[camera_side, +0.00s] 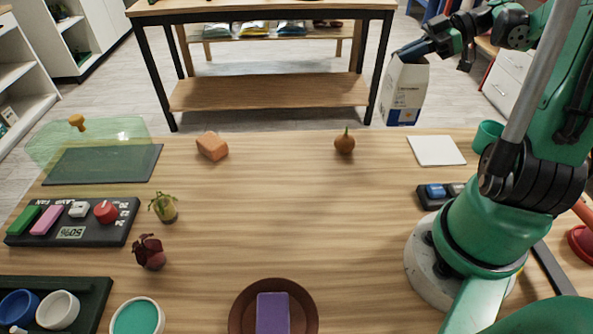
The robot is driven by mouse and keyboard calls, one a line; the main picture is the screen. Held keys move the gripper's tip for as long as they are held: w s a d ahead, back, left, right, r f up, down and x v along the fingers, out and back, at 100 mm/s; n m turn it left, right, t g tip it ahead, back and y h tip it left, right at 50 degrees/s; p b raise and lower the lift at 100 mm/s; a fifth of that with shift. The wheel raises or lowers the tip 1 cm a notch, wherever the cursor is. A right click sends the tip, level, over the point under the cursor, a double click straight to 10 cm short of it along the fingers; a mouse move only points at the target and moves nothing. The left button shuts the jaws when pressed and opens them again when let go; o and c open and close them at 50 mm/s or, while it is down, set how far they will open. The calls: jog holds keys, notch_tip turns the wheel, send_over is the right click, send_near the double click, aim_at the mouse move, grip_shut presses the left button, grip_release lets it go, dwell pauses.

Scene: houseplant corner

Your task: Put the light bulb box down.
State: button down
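The light bulb box (404,92), white with a blue lower part and a small yellow mark, is at the upper right, upright and slightly tilted. My gripper (411,52) is at its top edge, with the dark fingers overlapping the box top, and appears shut on it. The box shows above the back edge of the wooden table (270,200), with floor behind it, so it hangs in the air. Its exact height and depth are hard to tell. The far finger is hidden.
A white square pad (436,151) lies on the table below the box. An onion-like bulb (344,141) and an orange block (212,146) stand to its left. A green cup (487,136) and a dark switch block (436,193) are near my base. The table's middle is clear.

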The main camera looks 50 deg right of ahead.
aim_at(381, 97)
jog(key=shift+f, duration=3.1)
jog(key=shift+f, duration=0.55)
jog(key=c, duration=0.9)
grip_release()
jog(key=shift+r, duration=0.1)
notch_tip(381, 97, up, 20)
jog(key=shift+f, duration=0.1)
